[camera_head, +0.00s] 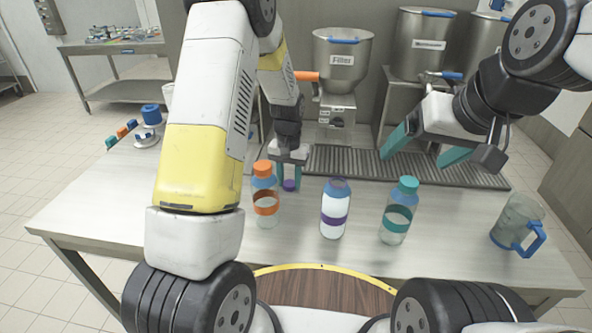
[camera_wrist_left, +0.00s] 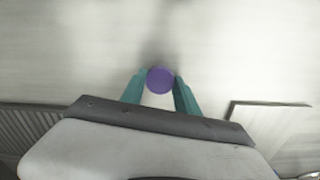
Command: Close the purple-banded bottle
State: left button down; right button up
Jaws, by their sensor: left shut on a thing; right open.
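The purple-banded bottle (camera_head: 334,210) stands upright on the table in the head view. It looks white inside, with a bluish top and no purple cap on it. My left gripper (camera_head: 286,180) is shut on a purple cap (camera_head: 290,185), to the left of and slightly behind this bottle. In the left wrist view the cap (camera_wrist_left: 160,80) sits between the teal fingertips (camera_wrist_left: 160,88). My right gripper (camera_head: 426,150) is open and empty, above the drain grate at the right.
An orange-capped bottle (camera_head: 265,195) stands close to my left gripper. A teal-capped bottle (camera_head: 399,211) stands right of the purple-banded one. A clear jug (camera_head: 516,222) is at the table's right. The filler hopper (camera_head: 341,60) and drain grate (camera_head: 350,163) are behind.

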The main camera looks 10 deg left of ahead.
aim_at(289, 183)
pick_arm(q)
notch_tip(289, 183, up, 10)
dwell(0.7)
